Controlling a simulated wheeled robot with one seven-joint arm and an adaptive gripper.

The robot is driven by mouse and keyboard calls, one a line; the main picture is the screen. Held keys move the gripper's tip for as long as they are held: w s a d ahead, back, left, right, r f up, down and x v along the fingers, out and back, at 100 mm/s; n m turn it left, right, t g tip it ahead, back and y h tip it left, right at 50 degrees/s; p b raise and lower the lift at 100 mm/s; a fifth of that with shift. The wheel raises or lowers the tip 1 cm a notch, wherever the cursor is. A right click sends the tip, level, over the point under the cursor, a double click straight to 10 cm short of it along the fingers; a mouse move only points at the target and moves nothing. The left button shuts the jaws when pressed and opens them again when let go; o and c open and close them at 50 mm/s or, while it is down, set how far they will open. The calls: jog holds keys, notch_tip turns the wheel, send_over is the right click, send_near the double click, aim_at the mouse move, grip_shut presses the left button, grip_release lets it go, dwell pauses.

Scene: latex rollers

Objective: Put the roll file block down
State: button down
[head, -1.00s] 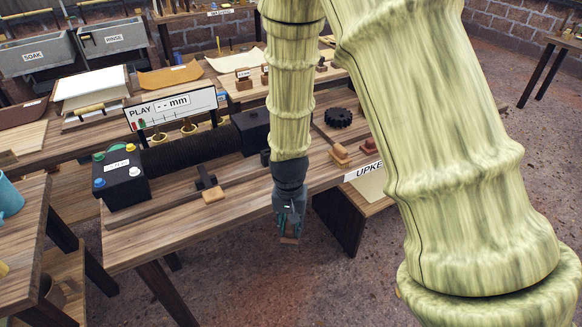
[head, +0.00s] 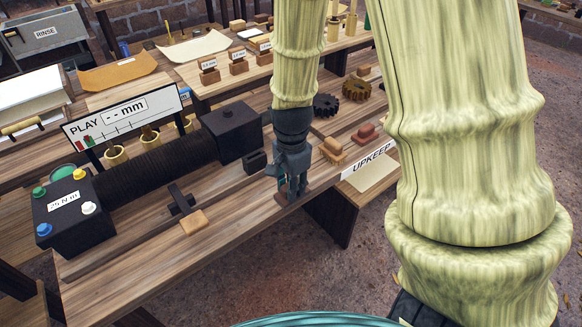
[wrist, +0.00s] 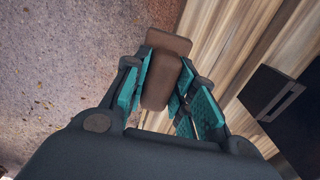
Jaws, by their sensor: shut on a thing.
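My gripper (head: 291,182) is pointing down near the front edge of the wooden bench. In the wrist view my gripper (wrist: 168,95) has its teal fingers on both sides of the roll file block (wrist: 168,72) and is shut on it. The block is brown, with a wider flat end and a narrower part between the fingers. In the head view the block (head: 283,199) is small and partly hidden by the fingers. I cannot tell whether it touches the bench.
The roller machine with its black end blocks (head: 75,211) stands left of my gripper. A wooden piece (head: 194,222) lies in front of it. The UPKEEP sign (head: 368,162), brushes and gears (head: 355,89) are to the right. Bare bench top (head: 150,262) runs along the front edge.

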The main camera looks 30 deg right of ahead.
jog(key=w+d, duration=0.2)
jog(key=w+d+p, duration=0.1)
jog(key=w+d, duration=0.1)
jog(key=w, duration=0.1)
jog(key=w+d+f+p, duration=0.1)
jog(key=w+d, duration=0.1)
jog(key=w, duration=0.1)
jog(key=shift+w, duration=0.2)
jog(key=shift+a+f+p, duration=0.1)
jog(key=shift+f+p, duration=0.4)
jog(key=shift+f, duration=1.25)
jog(key=shift+f, duration=0.1)
jog(key=c, duration=1.2)
grip_release()
jog(key=shift+o, duration=0.2)
notch_tip(320, 180, up, 12)
jog(key=b, duration=0.2)
jog(key=shift+s, duration=0.1)
